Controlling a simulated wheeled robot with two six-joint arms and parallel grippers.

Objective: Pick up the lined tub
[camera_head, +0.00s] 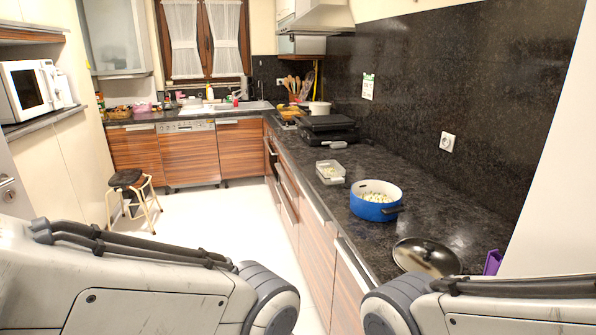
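A small clear, pale tub (330,173), which may be the lined tub, sits on the dark countertop (420,221) near its front edge; its lining is too small to make out. My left arm shows at the lower left and my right arm at the lower right, both well short of the tub. Neither gripper is in view.
A blue pot (376,208) with pale contents stands nearer than the tub, to its right. A round dark lid (426,257) and a purple object (492,262) lie closer still. A black grill (327,128) is behind. A stool (134,195) stands on the open white floor.

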